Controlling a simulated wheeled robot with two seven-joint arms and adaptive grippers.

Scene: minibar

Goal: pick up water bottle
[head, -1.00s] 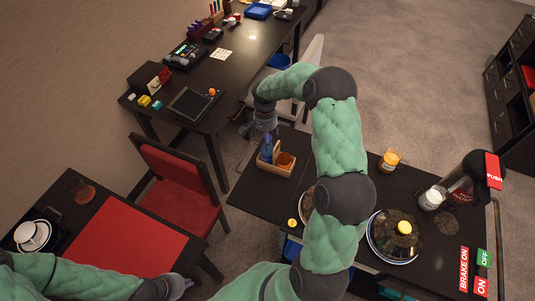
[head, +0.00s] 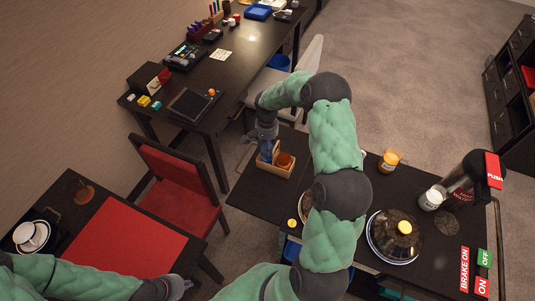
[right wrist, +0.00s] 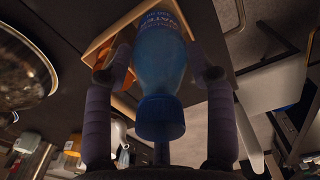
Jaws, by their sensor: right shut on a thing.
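The blue water bottle (right wrist: 160,72) stands between the two fingers in the right wrist view, its blue cap towards the camera. In the head view the bottle (head: 266,151) shows below my right gripper (head: 267,136), at the left end of a small wooden caddy (head: 274,170). My right gripper is shut on the bottle from above, near its top. The bottle's lower part is hidden by the caddy. My left gripper (head: 178,288) is low in the head view, near the red mat, away from the bottle; its fingers are too small to read.
An orange-brown item (head: 285,160) sits beside the bottle in the caddy. The dark cart also holds an orange jar (head: 389,161), a white-lidded jar (head: 432,198) and a covered dish (head: 394,238). A red chair (head: 176,181) stands left of the cart.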

